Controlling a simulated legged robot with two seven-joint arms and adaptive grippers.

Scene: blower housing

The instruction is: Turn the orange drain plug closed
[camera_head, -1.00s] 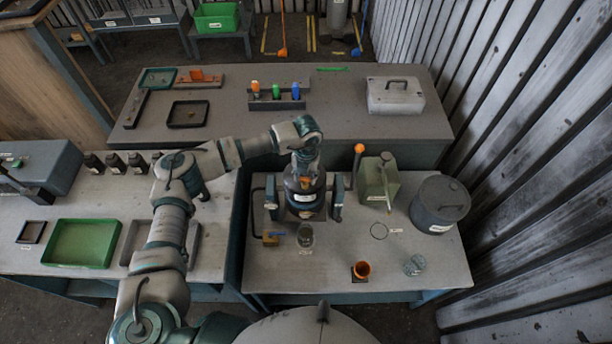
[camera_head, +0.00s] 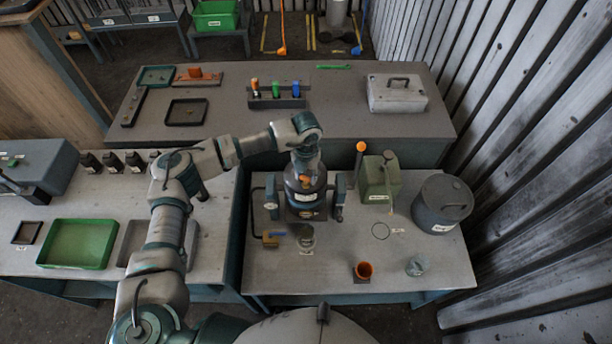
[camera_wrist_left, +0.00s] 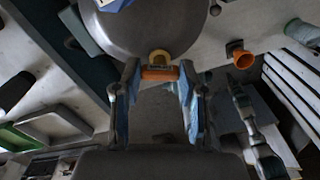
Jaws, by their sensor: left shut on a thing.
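The blower housing (camera_head: 306,204), dark and round with a white label, stands on the near right table. The fingers are shut on the plug, one on each side.
An olive can (camera_head: 380,180), a grey lidded pot (camera_head: 441,203) and an orange cup (camera_head: 363,271) stand right of the housing. A thin post with an orange ball (camera_head: 360,147) rises close by.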

